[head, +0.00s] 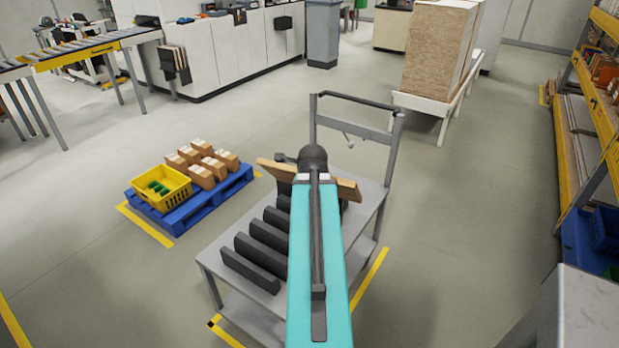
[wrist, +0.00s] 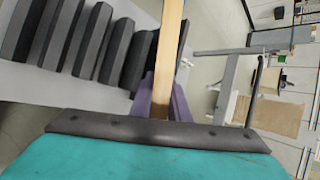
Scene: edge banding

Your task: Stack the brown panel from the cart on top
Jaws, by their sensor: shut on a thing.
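The brown panel (head: 348,188) is over the far end of the grey cart (head: 368,205) in the head view, its middle hidden behind my arm. In the wrist view the panel (wrist: 168,45) is seen edge-on as a narrow light-wood strip running up from the jaws. My gripper (wrist: 163,102) is shut on it, with one purple-grey finger on each side. In the head view my gripper is mostly hidden by the arm. I cannot tell whether the panel's lower edge still touches the cart.
Several dark dividers (head: 262,247) stand on the cart, left of my arm. The cart's handle frame (head: 390,140) rises behind the panel. A blue pallet (head: 215,200) with boxes and a yellow crate (head: 160,187) is left. A tall board stack (head: 435,45) stands at the back.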

